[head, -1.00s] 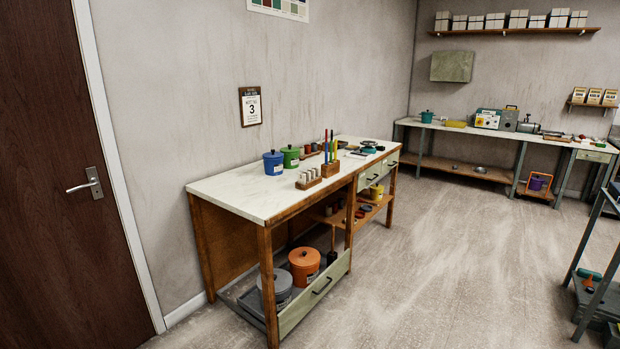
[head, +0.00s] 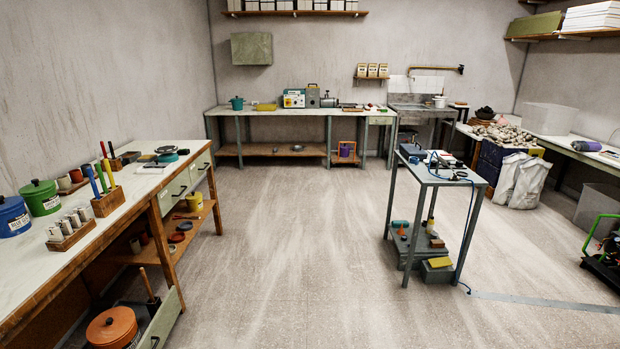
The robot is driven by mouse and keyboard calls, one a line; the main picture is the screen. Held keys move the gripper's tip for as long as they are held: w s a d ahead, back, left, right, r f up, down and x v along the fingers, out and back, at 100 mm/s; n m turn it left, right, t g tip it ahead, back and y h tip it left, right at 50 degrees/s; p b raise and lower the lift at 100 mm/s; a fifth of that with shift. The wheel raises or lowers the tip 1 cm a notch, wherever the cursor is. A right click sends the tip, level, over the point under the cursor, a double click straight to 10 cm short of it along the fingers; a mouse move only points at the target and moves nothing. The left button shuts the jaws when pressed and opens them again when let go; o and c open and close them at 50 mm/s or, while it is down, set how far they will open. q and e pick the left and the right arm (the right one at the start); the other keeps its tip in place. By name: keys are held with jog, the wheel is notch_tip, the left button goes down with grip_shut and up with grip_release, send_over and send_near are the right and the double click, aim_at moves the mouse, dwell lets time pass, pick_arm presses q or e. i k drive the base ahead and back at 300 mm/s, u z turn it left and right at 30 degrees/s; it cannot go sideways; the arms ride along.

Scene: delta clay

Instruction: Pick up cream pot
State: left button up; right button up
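A small cream-coloured pot (head: 439,102) stands on the grey sink unit (head: 408,108) against the back wall, right of centre in the head view. It is far off and small, so its details are hard to make out. Neither of my grippers is in view.
A workbench (head: 118,219) with blue (head: 12,217) and green (head: 41,198) pots runs along the left. A long bench (head: 290,112) lines the back wall. A small grey trolley (head: 441,179) with a trailing blue cable stands right of centre. White sacks (head: 522,182) lie beyond it. The middle floor is clear.

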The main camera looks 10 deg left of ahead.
aim_at(64, 183)
jog(key=z, duration=0.3)
jog(key=i, duration=2.05)
jog(key=u, duration=0.5)
jog(key=i, duration=0.95)
jog(key=u, duration=1.7)
jog(key=i, duration=0.65)
jog(key=u, duration=0.5)
